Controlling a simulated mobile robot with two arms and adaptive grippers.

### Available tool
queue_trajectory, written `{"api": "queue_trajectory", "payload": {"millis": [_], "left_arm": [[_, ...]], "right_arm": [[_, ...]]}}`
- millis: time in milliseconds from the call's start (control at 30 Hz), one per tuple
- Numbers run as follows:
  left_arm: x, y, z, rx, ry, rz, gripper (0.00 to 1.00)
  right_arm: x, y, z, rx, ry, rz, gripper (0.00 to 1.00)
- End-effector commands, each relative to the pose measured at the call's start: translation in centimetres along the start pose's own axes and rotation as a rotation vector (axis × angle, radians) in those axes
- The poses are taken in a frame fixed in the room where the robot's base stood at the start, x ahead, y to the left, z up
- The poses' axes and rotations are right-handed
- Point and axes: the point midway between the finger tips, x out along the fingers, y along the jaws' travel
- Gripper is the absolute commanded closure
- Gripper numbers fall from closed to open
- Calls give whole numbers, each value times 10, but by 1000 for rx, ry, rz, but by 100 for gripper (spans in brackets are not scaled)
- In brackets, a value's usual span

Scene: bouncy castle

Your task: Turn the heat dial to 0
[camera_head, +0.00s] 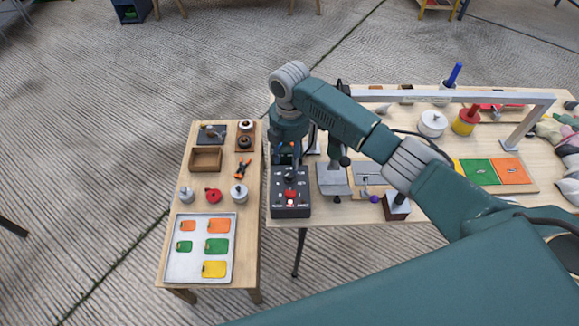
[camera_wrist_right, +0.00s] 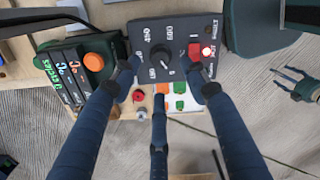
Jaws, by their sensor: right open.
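A black control box (camera_head: 291,205) stands at the left front edge of the right table. In the right wrist view the heat dial (camera_wrist_right: 160,57) is a round black knob on its dark panel, ringed by white markings. The markings are upside down and too small to read surely, so I cannot tell its exact setting. A red switch (camera_wrist_right: 195,52) with a lit lamp (camera_wrist_right: 207,52) sits beside it. My right gripper (camera_head: 287,152) is above the box, its fingers (camera_wrist_right: 165,85) spread around the dial area with nothing between them. A teal gripper-like part (camera_wrist_right: 302,84), apparently my left gripper, shows at the right edge.
A green box with an orange knob (camera_wrist_right: 93,62) is left of the panel in the wrist view. A metal tray (camera_head: 198,262) with coloured plates lies on the left table. Weights and a wooden box (camera_head: 206,159) stand behind it. A grey frame (camera_head: 450,96) spans the right table.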

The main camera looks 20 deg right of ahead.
Motion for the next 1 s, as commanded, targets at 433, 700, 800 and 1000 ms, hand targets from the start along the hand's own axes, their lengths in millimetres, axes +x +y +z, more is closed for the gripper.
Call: {"api": "queue_trajectory", "payload": {"millis": [433,700,800,1000], "left_arm": [[0,1,-1,0,1,1,31],[0,1,-1,0,1,1,31],[0,1,-1,0,1,1,31],[0,1,-1,1,1,1,31]], "right_arm": [[-54,0,0,0,-1,0,55],[-55,0,0,1,-1,-1,55],[-55,0,0,1,0,0,55],[-46,-6,-7,10,8,-1,55]]}}
